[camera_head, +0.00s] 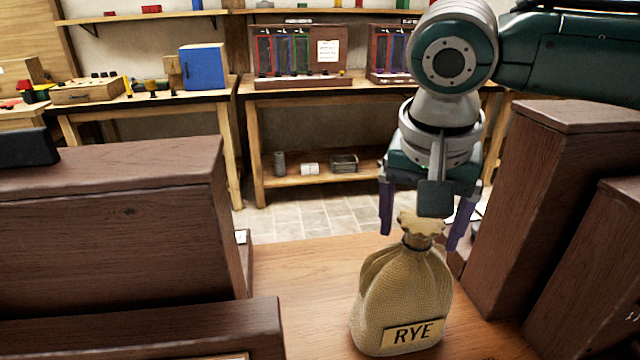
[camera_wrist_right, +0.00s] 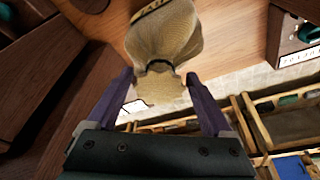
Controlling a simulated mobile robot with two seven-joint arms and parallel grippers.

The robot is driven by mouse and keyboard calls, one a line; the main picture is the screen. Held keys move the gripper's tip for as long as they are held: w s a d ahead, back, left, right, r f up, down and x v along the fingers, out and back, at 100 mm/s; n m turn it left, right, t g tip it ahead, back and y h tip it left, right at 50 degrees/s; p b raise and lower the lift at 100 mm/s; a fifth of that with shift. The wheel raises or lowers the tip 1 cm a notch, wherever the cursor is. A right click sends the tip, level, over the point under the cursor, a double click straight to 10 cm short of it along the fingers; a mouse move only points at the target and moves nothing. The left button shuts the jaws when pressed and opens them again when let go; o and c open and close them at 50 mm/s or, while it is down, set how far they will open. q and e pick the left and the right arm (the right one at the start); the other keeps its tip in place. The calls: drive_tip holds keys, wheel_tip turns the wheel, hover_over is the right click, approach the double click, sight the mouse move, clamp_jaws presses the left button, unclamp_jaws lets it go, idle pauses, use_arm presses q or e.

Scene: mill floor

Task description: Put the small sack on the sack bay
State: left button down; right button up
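The small sack (camera_head: 402,297) is tan burlap with a tied neck and a label reading RYE. It stands upright on a wooden surface (camera_head: 310,285) between dark wooden boxes. My right gripper (camera_head: 424,232) is above the sack, its purple fingers open on either side of the sack's top. In the right wrist view the sack (camera_wrist_right: 165,40) has its gathered top between the open fingers (camera_wrist_right: 162,85), with gaps on both sides. My left gripper is in neither view. I cannot tell which surface is the sack bay.
A dark wooden box (camera_head: 110,235) stands on the left, and another tall one (camera_head: 550,210) stands close to the right of the sack. Workbenches with a blue box (camera_head: 203,67) and racks (camera_head: 298,52) line the back wall. The wood left of the sack is clear.

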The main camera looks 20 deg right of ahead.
drive_tip(key=shift+o, duration=0.5)
drive_tip(key=shift+r, duration=0.1)
